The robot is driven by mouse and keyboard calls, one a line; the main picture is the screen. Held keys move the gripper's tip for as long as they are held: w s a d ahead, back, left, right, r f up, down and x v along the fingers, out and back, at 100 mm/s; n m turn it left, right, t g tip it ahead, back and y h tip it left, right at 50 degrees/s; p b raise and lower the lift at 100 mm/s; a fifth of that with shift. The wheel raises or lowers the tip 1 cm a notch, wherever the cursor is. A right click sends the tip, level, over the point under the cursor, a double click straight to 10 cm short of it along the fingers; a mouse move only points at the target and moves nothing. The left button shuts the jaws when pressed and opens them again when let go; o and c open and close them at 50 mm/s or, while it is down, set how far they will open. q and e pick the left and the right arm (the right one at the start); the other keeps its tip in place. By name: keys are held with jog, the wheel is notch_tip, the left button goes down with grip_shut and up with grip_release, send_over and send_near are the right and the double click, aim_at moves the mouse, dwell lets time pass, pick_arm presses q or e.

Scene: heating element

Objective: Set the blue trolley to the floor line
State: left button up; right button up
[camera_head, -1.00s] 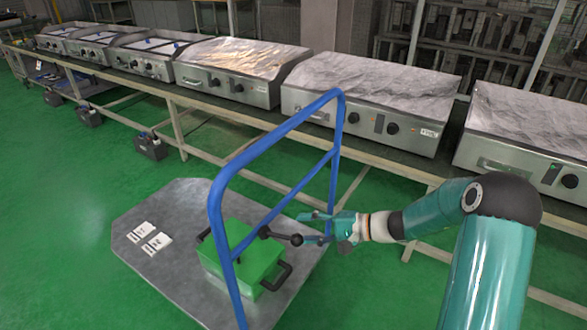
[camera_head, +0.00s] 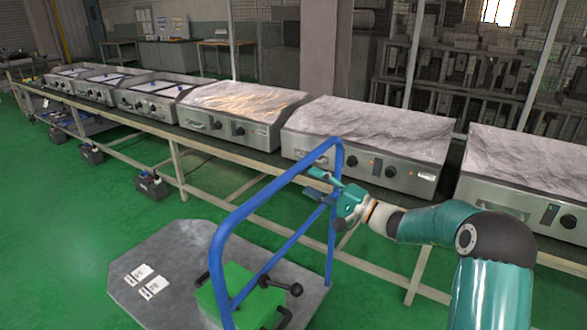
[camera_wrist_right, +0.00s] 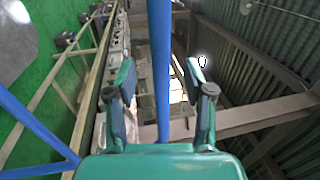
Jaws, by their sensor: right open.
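The blue trolley has a blue tube handle (camera_head: 265,192) and a grey platform (camera_head: 170,248), seen in the head view. My right gripper (camera_head: 314,181) is at the upper part of the handle's right upright. Its fingers are open and point left. In the right wrist view a blue tube (camera_wrist_right: 160,60) runs between the two open fingers (camera_wrist_right: 160,85); I cannot tell whether they touch it. My left gripper is in neither view. I can make out no floor line on the green floor.
A green box (camera_head: 245,298) with dark handles sits on the platform, beside white cards (camera_head: 139,280). A long bench (camera_head: 265,162) with several steel heating units (camera_head: 370,140) runs behind the trolley.

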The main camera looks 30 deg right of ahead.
aim_at(294, 173)
jog(key=p+x, duration=0.1)
jog(key=x, duration=0.5)
jog(key=shift+w+a+r, duration=0.1)
jog(key=shift+w+a, duration=0.05)
jog(key=shift+w, duration=0.1)
grip_shut()
